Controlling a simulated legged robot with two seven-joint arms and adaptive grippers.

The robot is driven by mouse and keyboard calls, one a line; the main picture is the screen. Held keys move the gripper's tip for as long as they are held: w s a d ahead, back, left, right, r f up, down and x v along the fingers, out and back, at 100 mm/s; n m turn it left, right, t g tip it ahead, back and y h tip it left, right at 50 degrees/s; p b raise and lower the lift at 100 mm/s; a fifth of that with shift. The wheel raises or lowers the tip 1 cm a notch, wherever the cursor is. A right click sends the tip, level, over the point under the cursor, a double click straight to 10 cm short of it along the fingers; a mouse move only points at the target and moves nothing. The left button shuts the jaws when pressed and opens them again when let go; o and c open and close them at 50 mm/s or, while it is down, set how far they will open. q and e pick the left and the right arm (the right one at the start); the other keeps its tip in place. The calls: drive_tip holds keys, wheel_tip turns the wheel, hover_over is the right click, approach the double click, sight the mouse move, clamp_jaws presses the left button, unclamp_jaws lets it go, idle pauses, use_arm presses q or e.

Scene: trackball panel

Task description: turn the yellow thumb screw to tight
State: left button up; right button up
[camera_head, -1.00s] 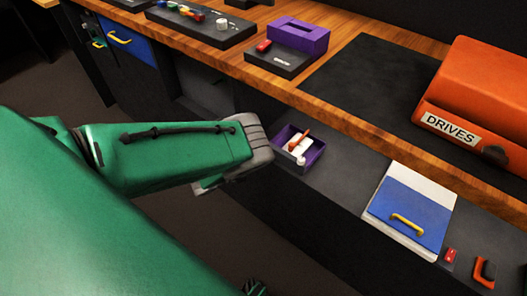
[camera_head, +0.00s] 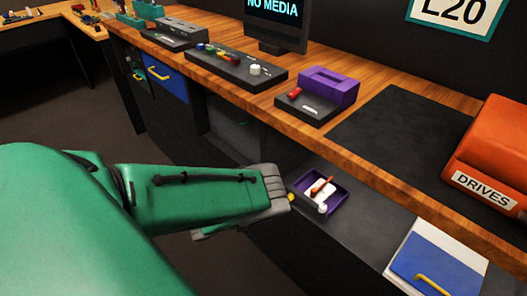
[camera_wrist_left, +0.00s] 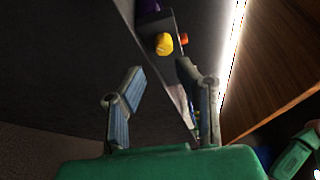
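The yellow thumb screw (camera_wrist_left: 164,44) shows in the left wrist view as a rounded yellow knob on the dark underside of a panel. In the head view only a small yellow spot (camera_head: 290,197) shows at the end of my left arm, beside the purple tray. My left gripper (camera_wrist_left: 160,70) is open, its two fingers spread and empty. The screw lies just past the fingertips, between their lines, and does not appear touched. My right gripper cannot be made out.
A purple tray (camera_head: 337,204) with a white and orange item sits on the lower dark ledge. A small orange knob (camera_wrist_left: 184,38) is close to the screw. The wooden counter edge (camera_head: 345,158) runs above. A blue panel with a yellow handle (camera_head: 433,285) is at right.

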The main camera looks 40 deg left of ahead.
use_arm(q)
drive_tip(key=shift+v, duration=1.1)
drive_tip(key=shift+d, duration=0.1)
